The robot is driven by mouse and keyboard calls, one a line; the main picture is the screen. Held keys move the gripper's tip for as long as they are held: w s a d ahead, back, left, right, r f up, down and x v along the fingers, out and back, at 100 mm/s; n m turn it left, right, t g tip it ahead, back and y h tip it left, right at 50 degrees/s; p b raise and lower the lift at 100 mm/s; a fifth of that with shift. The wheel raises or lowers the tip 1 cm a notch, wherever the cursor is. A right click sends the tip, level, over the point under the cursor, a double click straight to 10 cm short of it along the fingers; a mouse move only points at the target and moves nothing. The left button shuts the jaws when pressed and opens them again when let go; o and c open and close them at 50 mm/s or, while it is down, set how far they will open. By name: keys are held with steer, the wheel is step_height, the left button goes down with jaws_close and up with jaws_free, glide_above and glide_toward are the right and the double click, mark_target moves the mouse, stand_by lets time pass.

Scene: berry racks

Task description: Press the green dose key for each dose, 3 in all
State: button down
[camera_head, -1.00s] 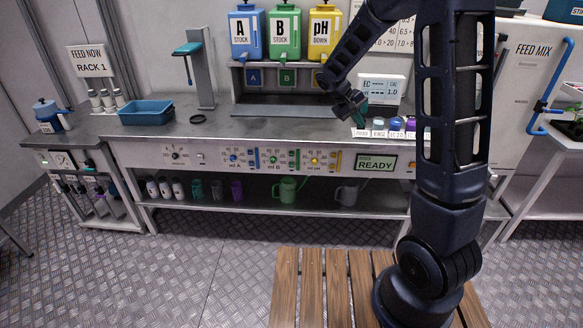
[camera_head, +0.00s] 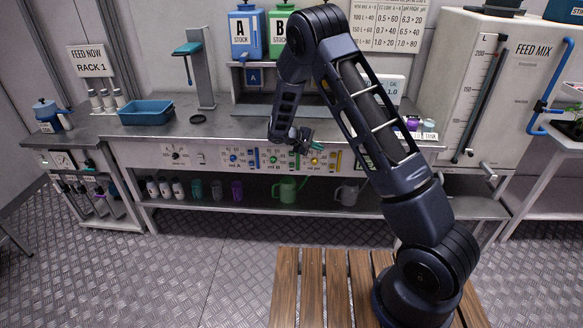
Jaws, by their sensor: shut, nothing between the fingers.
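The dosing panel (camera_head: 210,156) runs along the front of the steel bench, with blue, green and yellow control groups. The green group for B has a round green dial (camera_head: 273,159) and a narrow green piece (camera_head: 292,160) to its right. These are small, and I cannot tell for certain which part is the dose key. My gripper (camera_head: 303,149) is shut and empty, in front of the bench edge around the green and yellow groups. Whether it touches the panel cannot be told. The READY display is mostly hidden behind my arm.
Blue A (camera_head: 241,38) and green B (camera_head: 280,36) stock tanks stand above the bench. A blue tray (camera_head: 146,113) and a dark ring (camera_head: 197,118) lie on its left. Green and grey jugs stand on the lower shelf. A wooden slatted surface (camera_head: 313,290) is in front.

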mark_target(292, 165)
steer(key=a+f+n+t, duration=0.3)
steer(key=a+f, duration=0.3)
steer(key=f, duration=0.4)
steer(key=a+f+n+t, duration=0.3)
steer(key=a+f, duration=0.4)
steer(key=f, duration=0.3)
steer(key=shift+a+f, duration=0.2)
steer(key=shift+w, duration=0.15)
steer(key=shift+w, duration=4.4)
steer(key=shift+w, duration=0.1)
steer(key=shift+w, duration=0.3)
steer(key=shift+w, duration=0.45)
steer(key=shift+s, duration=0.9)
